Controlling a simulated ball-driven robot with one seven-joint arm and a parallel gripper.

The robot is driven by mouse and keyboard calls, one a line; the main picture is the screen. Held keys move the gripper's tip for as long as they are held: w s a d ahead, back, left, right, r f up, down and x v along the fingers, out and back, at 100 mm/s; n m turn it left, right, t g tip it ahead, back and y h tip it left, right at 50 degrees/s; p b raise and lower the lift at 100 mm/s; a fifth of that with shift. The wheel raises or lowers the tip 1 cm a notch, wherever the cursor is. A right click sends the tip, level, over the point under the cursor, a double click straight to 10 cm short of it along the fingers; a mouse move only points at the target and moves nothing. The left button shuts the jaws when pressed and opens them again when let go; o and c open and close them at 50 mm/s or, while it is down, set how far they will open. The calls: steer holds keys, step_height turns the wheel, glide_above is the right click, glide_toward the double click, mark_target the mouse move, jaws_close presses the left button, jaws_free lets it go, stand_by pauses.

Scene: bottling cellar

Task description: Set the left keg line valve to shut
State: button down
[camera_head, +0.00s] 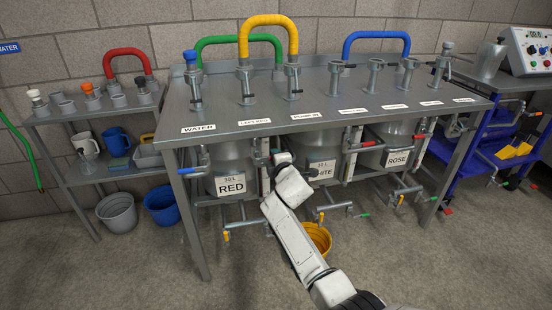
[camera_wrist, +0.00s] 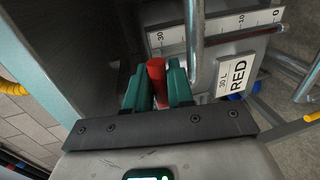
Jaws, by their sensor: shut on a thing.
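The left keg is the RED keg, with its white RED label (camera_head: 230,185) under the steel table (camera_head: 330,105); the label also shows in the wrist view (camera_wrist: 237,75). My gripper (camera_head: 283,158) reaches under the table's front edge, just right of this keg. In the wrist view, the teal fingers of my gripper (camera_wrist: 158,84) are shut on a red valve handle (camera_wrist: 157,70), one finger on each side. Only the handle's upper part shows between them. The gripper and wrist hide this handle and its valve body in the head view.
The RED keg's sight gauge (camera_head: 261,152) stands close left of my gripper. The WHITE keg label (camera_head: 322,170) is close on its right, partly behind my arm. A yellow bucket (camera_head: 318,238) is on the floor beside my arm. Lower pipes with yellow-handled taps (camera_head: 226,236) stick out below.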

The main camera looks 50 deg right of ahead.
steer(key=c, duration=1.1)
jaws_free()
steer(key=p+v, duration=0.4)
steer(key=v, duration=0.6)
steer(key=shift+s+a, duration=0.3)
steer(key=s+a+f+m+g+y, duration=0.2)
steer(key=s+a+f+m+g, duration=0.15)
steer(key=s+a+f, duration=0.35)
steer(key=s+a+f+m+g+y, duration=0.3)
steer(key=s+a+f+m, duration=0.3)
steer(key=s, duration=0.4)
steer(key=s+a+m+g+y, duration=0.1)
steer(key=s+a+g+y, duration=0.15)
steer(key=s+a, duration=0.4)
steer(key=s+a+m+g+y, duration=0.1)
steer(key=s+a+g, duration=0.25)
steer(key=s, duration=0.55)
steer(key=shift+t, duration=0.25)
steer(key=r+p, duration=1.9)
steer(key=p, duration=0.1)
steer(key=shift+s+a+r, duration=0.3)
steer(key=shift+s, duration=0.1)
